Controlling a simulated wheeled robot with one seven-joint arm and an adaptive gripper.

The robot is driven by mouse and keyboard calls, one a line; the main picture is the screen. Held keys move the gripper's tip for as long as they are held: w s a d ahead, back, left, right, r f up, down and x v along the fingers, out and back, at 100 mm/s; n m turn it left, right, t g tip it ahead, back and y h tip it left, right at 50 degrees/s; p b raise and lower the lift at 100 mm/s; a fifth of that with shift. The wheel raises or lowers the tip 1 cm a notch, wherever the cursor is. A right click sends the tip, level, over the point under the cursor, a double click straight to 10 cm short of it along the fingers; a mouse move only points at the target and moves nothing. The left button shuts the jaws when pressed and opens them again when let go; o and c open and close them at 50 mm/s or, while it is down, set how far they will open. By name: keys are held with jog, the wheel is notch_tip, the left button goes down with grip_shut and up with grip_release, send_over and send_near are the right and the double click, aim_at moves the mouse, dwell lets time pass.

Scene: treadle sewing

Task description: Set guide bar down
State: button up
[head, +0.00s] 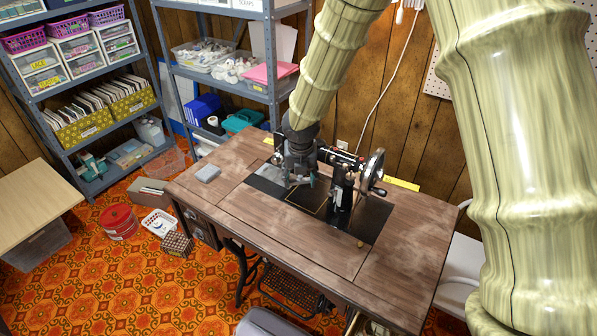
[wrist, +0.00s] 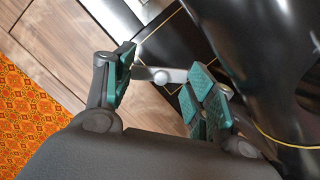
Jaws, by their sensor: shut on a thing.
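The guide bar (wrist: 172,75) is a short, pale metal piece with a round knob, seen in the wrist view. It spans the gap between the green pads of my gripper (wrist: 160,78), which is shut on it. Below the bar lies the black sewing machine bed (wrist: 182,38) with a thin gold line. In the head view, my gripper (head: 299,172) is low over the left part of the machine bed, left of the black sewing machine (head: 343,190). The bar cannot be made out there, and I cannot tell whether it touches the bed.
The wooden sewing table (head: 240,222) is largely clear around the bed. A small grey block (head: 207,173) lies at its left. The machine's handwheel (head: 374,171) stands at the right. Loaded shelves (head: 95,110) stand behind and left; a red tin (head: 119,221) is on the floor.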

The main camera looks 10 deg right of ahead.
aim_at(299, 181)
jog(key=shift+a+b+x, duration=0.25)
jog(key=shift+b+x, duration=0.45)
jog(key=shift+x, duration=0.45)
jog(key=shift+s+f+b, duration=0.1)
jog(key=shift+f+b, duration=0.7)
jog(key=shift+b, duration=0.35)
notch_tip(299, 181, down, 3)
jog(key=b, duration=0.4)
jog(key=shift+f, duration=0.25)
jog(key=shift+f, duration=0.55)
jog(key=o, duration=1)
jog(key=shift+r, duration=0.15)
